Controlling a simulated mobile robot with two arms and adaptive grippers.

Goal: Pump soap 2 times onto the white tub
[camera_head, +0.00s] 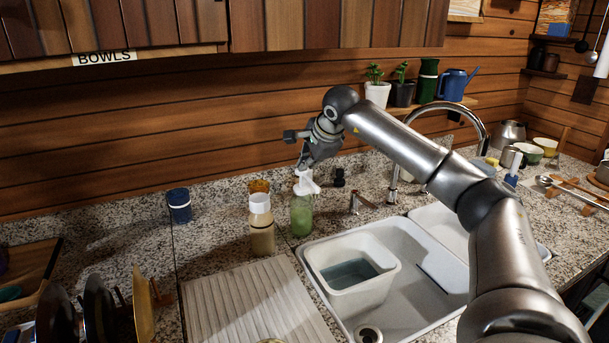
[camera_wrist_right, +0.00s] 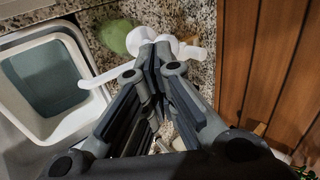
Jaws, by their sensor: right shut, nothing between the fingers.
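The soap bottle (camera_head: 301,217) is clear with green soap and stands upright on the counter behind the sink. Its white pump head (camera_head: 307,185) also shows in the right wrist view (camera_wrist_right: 107,75), the nozzle pointing towards the tub. The white tub (camera_head: 352,284) sits in the sink with bluish water in it; its rim shows in the wrist view (camera_wrist_right: 88,62). My right gripper (camera_head: 304,166) is shut and empty, pointing down right over the pump head. Its fingertips (camera_wrist_right: 155,57) overlap the pump top; I cannot tell whether they touch. My left gripper is not in view.
A tan bottle with a white cap (camera_head: 261,229) stands left of the soap, with an amber jar (camera_head: 259,186) behind. The tap (camera_head: 395,170) rises to the right under my arm. A ribbed drainboard (camera_head: 255,305) and dark blue cup (camera_head: 179,206) are at left.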

